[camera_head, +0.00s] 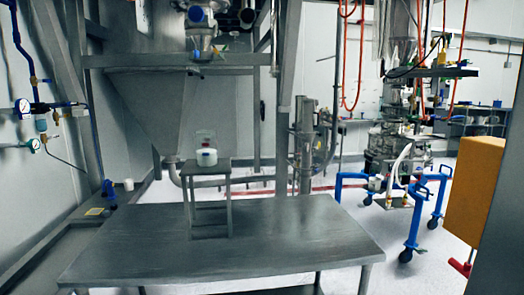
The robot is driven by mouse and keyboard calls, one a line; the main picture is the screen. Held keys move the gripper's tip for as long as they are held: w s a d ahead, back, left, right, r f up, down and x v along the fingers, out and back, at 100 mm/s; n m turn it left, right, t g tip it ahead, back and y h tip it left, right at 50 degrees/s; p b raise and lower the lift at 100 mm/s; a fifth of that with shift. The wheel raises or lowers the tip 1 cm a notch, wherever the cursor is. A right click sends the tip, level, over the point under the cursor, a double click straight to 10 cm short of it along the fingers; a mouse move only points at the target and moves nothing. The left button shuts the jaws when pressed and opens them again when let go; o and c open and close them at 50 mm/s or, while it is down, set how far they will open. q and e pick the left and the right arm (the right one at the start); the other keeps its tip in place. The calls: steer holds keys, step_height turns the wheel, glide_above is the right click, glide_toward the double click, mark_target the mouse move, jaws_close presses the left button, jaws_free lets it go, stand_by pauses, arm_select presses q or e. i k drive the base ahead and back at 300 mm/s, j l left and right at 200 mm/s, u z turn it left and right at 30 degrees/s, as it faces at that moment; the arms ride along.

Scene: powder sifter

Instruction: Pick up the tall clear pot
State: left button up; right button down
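A small clear, see-through pot shape (206,137) with some red in it shows at the top of the small metal stand. A squat white pot (206,158) with a dark blue mark is directly below it in the picture. I cannot tell whether the clear one stands on the white one or behind it. Both are small and faint at this distance. The small metal stand (207,182) rests on the far part of the large metal table (280,250). Neither of my grippers is in view.
The large table's top is bare in front of and beside the stand. A small white cup (128,184) stands on the ledge at the left. A big metal hopper (150,100) is behind. A blue wheeled frame (415,215) and a yellow box (474,195) are at the right.

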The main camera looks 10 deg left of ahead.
mark_target(205, 140)
steer(key=i+j+z, duration=0.1)
steer(key=j+z, duration=0.25)
steer(key=z, duration=0.15)
steer(key=j+z, duration=0.3)
steer(key=z, duration=0.15)
steer(key=j+z, duration=0.2)
steer(key=j, duration=0.25)
steer(key=k+j+z, duration=0.1)
steer(key=j+z, duration=0.15)
steer(key=j, duration=0.2)
steer(key=k+j, duration=0.1)
steer(key=j, duration=0.35)
steer(key=k+j, duration=0.1)
steer(key=j, duration=0.3)
steer(key=z, duration=0.05)
